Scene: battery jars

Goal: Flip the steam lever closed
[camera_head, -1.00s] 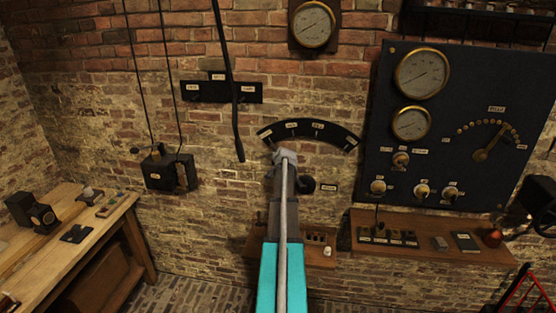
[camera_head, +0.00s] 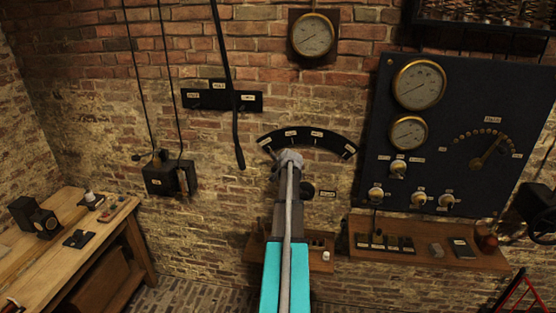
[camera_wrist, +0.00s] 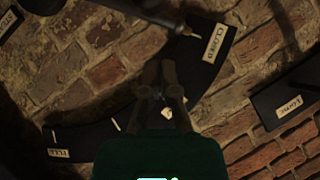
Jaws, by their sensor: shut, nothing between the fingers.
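The steam lever (camera_wrist: 135,14) is a dark rod at the top of the wrist view. It runs from a round hub at the upper left, and its tip lies beside the CLOSED label (camera_wrist: 215,42). The curved black scale plate (camera_wrist: 100,133) runs down to the FULL label (camera_wrist: 58,154). In the head view the scale plate (camera_head: 335,140) is on the brick wall above the hub (camera_head: 307,189), and my gripper hides the lever. My gripper (camera_head: 288,158) is shut and empty over the scale's lower left part. In the wrist view its fingertips (camera_wrist: 159,72) appear apart from the lever.
A black labelled plate (camera_head: 222,97) and a hanging dark rod (camera_head: 238,140) are at upper left of the scale. A gauge panel (camera_head: 440,160) is to the right. A small shelf (camera_head: 258,247) is below, and a wooden bench (camera_head: 98,232) stands left.

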